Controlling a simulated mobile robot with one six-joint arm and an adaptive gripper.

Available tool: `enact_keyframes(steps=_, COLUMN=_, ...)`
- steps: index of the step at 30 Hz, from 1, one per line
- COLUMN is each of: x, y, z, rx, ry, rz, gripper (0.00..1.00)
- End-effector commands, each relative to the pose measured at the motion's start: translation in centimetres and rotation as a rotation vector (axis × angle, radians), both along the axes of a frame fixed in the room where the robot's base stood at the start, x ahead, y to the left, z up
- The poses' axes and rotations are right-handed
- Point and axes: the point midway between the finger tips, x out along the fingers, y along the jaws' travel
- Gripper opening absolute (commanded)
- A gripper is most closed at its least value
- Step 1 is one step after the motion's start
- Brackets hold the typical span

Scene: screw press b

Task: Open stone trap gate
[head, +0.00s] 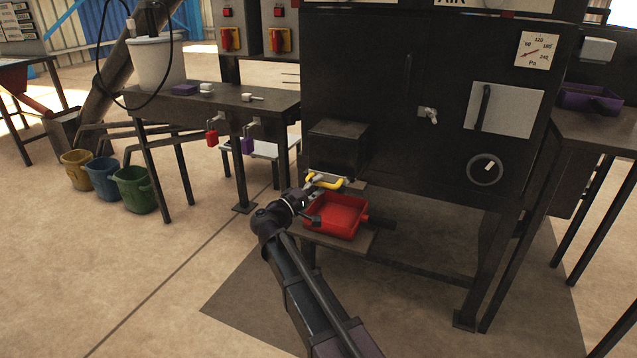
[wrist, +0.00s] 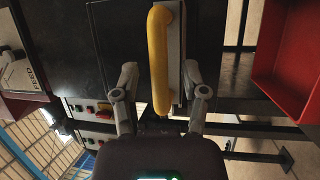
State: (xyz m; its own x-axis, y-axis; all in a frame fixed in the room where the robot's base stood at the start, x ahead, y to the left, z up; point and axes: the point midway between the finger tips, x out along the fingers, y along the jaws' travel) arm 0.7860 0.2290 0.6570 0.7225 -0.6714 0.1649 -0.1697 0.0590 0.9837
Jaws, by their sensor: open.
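The stone trap gate has a yellow handle (head: 327,183) on a grey plate, at the lower front of a dark box (head: 338,147) on the black machine. In the wrist view the yellow handle (wrist: 158,60) lies between the two fingers of my gripper (wrist: 160,82). The fingers are spread, one on each side of the handle and its plate. I cannot tell if either finger touches them. In the head view my gripper (head: 314,190) is at the handle, and part of the gate is hidden behind it. The gate's exact position is unclear.
A red tray (head: 337,216) stands on a low shelf (head: 348,242) just below the handle; it also shows at the right of the wrist view (wrist: 292,55). A side table (head: 262,104) and coloured buckets (head: 134,190) stand to the left. Floor in front is clear.

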Motion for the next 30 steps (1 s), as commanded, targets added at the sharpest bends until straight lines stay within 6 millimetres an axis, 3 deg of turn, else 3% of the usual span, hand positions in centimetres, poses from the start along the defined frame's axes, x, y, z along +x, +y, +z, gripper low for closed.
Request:
enact_keyframes(steps=16, x=0.98, y=-0.92, z=0.21, rx=0.000, ry=0.000, rz=0.000, gripper=0.57)
enact_keyframes(steps=21, x=0.97, y=-0.91, z=0.21, rx=0.000, ry=0.000, rz=0.000, gripper=0.06)
enact_keyframes(steps=22, x=0.97, y=-0.91, z=0.21, rx=0.000, ry=0.000, rz=0.000, gripper=0.00)
enact_keyframes(steps=30, x=0.88, y=-1.05, z=0.21, rx=0.000, ry=0.000, rz=-0.002, gripper=0.00)
